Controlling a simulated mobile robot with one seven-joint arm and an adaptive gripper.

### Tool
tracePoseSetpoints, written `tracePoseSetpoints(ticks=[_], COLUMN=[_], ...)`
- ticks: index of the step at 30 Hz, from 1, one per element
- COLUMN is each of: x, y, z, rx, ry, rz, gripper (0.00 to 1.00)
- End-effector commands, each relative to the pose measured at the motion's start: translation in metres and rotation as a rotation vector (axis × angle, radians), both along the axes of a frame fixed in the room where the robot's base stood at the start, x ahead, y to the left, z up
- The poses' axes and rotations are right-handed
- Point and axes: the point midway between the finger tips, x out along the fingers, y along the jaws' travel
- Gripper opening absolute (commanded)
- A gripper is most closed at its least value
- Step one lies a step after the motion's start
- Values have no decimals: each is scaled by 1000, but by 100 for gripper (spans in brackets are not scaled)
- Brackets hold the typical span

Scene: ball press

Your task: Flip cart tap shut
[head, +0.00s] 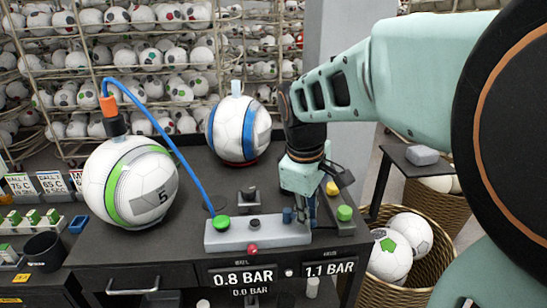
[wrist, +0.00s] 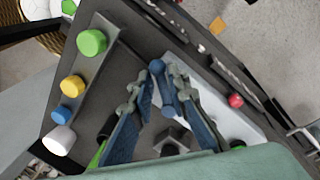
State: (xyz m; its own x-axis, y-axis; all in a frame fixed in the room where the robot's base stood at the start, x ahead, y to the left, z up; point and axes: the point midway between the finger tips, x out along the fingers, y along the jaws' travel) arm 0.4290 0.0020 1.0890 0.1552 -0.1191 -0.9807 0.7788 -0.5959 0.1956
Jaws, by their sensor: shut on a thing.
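The cart tap appears as a small blue lever (wrist: 165,92) with rounded ends, between my fingertips in the wrist view. In the head view a blue knob-like part (head: 288,215) shows on the right part of the grey console (head: 262,238), beside my finger. My gripper (head: 303,212) reaches down from the upper right to the console. In the wrist view my gripper (wrist: 158,80) has its blue-grey fingers closed around the lever. The lever's base and exact angle are partly hidden by the fingers.
A white-green ball (head: 105,190) with a blue hose (head: 165,135) stands left. Another ball (head: 222,130) stands behind. Yellow (head: 332,188) and green (head: 344,213) knobs sit right of my gripper.

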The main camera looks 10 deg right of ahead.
Motion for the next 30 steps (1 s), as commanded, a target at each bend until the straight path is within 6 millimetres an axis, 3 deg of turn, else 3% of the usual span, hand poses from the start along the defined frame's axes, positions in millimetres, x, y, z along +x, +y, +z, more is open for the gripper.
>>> tracePoseSetpoints(ticks=[18, 30], x=[-14, -16], y=[26, 39], z=[0, 0], rx=[0, 1], ry=[1, 1], rz=[-575, -844], gripper=[0, 0])
